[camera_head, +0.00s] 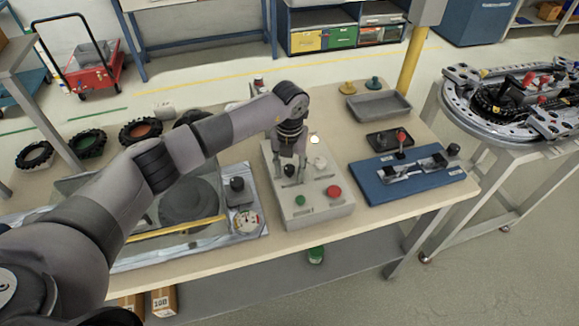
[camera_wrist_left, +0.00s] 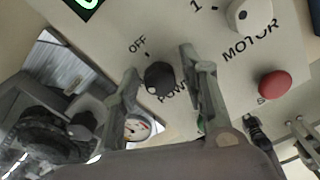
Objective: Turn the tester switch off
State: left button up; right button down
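The grey tester box (camera_head: 318,211) stands on the bench. In the left wrist view its black power knob (camera_wrist_left: 159,77) sits between the OFF label and the partly hidden POWER label. A small pale mark shows on the knob's lower side; I cannot tell its exact setting. My left gripper (camera_head: 292,166) is over the box, pointing down. Its fingers (camera_wrist_left: 160,62) are open on both sides of the knob, with gaps visible. A white MOTOR knob (camera_wrist_left: 250,14) and red button (camera_wrist_left: 274,84) are beside it. A pale-yellow lamp (camera_head: 314,139) looks lit.
A blue board with a clamp fixture (camera_head: 427,183) lies right of the box. A dial gauge (camera_head: 246,221) and clear-covered station are at its left. A grey tray (camera_head: 379,105) is behind. A ring track (camera_head: 456,121) stands at the far right.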

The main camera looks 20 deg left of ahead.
pick_arm(q)
jog(key=c, duration=0.4)
grip_shut()
pick_arm(e)
jog(key=shift+w, duration=0.35)
